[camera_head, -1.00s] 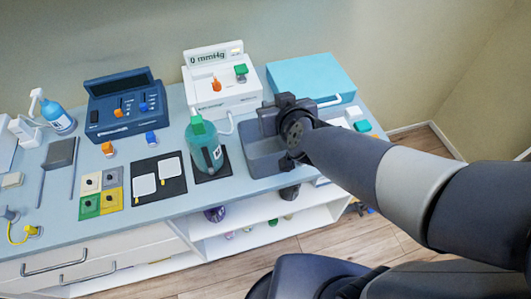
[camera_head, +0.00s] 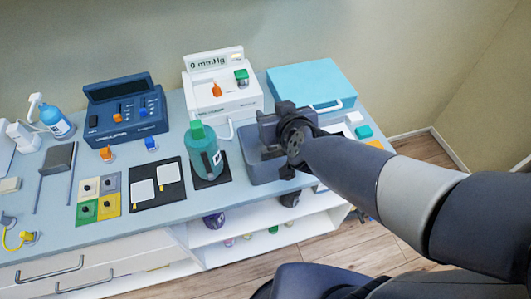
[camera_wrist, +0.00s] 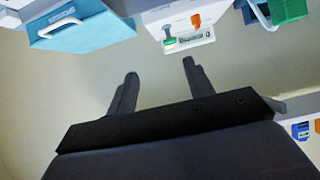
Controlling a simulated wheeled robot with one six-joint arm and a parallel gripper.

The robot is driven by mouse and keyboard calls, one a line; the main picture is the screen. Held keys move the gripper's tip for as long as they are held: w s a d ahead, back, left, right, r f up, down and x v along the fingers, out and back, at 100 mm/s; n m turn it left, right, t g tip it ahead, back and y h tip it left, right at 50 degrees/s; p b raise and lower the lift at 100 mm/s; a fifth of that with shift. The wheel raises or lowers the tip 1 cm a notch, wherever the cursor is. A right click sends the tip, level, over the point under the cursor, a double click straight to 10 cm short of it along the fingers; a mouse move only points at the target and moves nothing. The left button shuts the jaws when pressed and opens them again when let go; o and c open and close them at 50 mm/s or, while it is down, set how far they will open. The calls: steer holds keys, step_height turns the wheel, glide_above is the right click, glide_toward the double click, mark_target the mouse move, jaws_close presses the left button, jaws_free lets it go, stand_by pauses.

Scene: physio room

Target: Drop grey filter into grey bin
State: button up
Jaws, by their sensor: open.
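The grey bin (camera_head: 257,172) stands near the right end of the counter, right of the green bottle. My gripper (camera_head: 270,128) is above its right part in the head view and hides part of its inside. In the wrist view my gripper (camera_wrist: 158,78) has its two fingers apart, with nothing between them. I cannot make out a grey filter in either view. Whether one lies in the hidden part of the bin cannot be told.
The green bottle (camera_head: 205,155) stands close left of the bin. Behind are a white pressure device (camera_head: 225,95) and a teal case (camera_head: 312,84). A blue control box (camera_head: 125,112) stands farther left. Open shelves (camera_head: 255,222) lie below the counter.

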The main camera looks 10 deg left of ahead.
steer(key=p+v, duration=0.7)
steer(key=v, duration=0.3)
steer(key=shift+s+d+r, duration=0.2)
steer(key=shift+s, duration=0.1)
steer(key=shift+w+f, duration=0.1)
steer(key=w+a+f+b, duration=0.1)
steer(key=w+a+b, duration=0.2)
steer(key=w+a, duration=0.2)
steer(key=shift+w+f, duration=0.25)
steer(key=shift+w, duration=1.2)
steer(key=shift+f+b, duration=0.1)
steer(key=shift+b, duration=0.25)
